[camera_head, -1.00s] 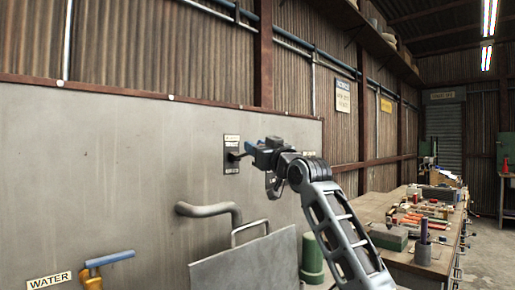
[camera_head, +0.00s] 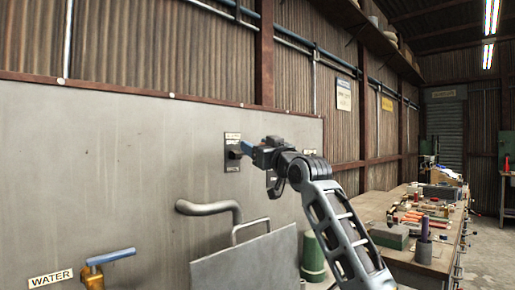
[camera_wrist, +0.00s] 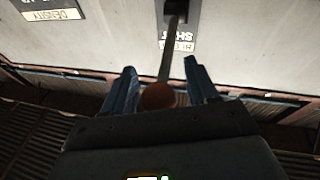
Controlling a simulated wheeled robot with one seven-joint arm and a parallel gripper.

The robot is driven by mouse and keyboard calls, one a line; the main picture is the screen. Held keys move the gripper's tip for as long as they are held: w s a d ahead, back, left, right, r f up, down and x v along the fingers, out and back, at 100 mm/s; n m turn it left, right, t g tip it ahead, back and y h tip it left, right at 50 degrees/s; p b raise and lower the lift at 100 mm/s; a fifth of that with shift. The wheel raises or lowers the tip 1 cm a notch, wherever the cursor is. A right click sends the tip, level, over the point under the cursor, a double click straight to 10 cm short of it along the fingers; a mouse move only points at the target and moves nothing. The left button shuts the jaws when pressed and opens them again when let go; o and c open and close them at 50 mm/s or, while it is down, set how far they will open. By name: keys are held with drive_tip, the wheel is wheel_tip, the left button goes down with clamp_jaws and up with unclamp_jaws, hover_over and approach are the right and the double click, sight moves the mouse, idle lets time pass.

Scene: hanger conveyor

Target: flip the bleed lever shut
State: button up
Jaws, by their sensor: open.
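The bleed lever's plate (camera_head: 232,160) is fixed on the grey wall panel, dark with a pale label at its top. In the wrist view the lever (camera_wrist: 166,62) is a thin bar running from a black mount to a round reddish-brown knob (camera_wrist: 158,97). My gripper (camera_head: 247,149) is at the plate. In the wrist view my gripper (camera_wrist: 160,70) is open, its two blue fingers on either side of the lever and knob, with gaps on both sides. A label reading "SHUT" upside down (camera_wrist: 182,36) is beside the mount. The head view mostly hides the lever behind the fingers.
A bent grey pipe (camera_head: 208,209) and a sloping metal sheet (camera_head: 245,262) with a handle are below the lever. A blue-handled brass valve (camera_head: 108,258) is at lower left beside a WATER label (camera_head: 50,279). A cluttered workbench (camera_head: 385,196) stands at right.

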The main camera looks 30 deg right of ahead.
drive_tip(key=b+v, duration=0.2)
drive_tip(key=v, duration=0.5)
drive_tip(key=shift+s, duration=0.35)
drive_tip(key=shift+f, duration=0.15)
